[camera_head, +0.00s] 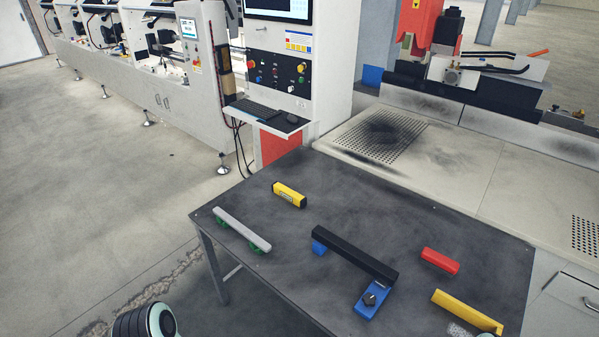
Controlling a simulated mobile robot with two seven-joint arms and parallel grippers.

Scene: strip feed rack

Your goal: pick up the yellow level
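A short yellow block with black ends and a pale label (289,195) lies on the dark table (300,245), near its far left side; it looks like the yellow level. A longer plain yellow bar (467,311) lies at the table's right front, with a pale speckled patch beside its lower edge. Neither yellow thing is held. Neither gripper is in view; only a ribbed dark part of my arm shows at the bottom left edge.
A grey bar on green feet (242,230) lies left of the middle. A black bar (354,253) with blue blocks lies at the centre, and a red block (440,261) to its right. A keyboard shelf (265,115) stands behind the table. Bare tabletop surrounds the labelled yellow block.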

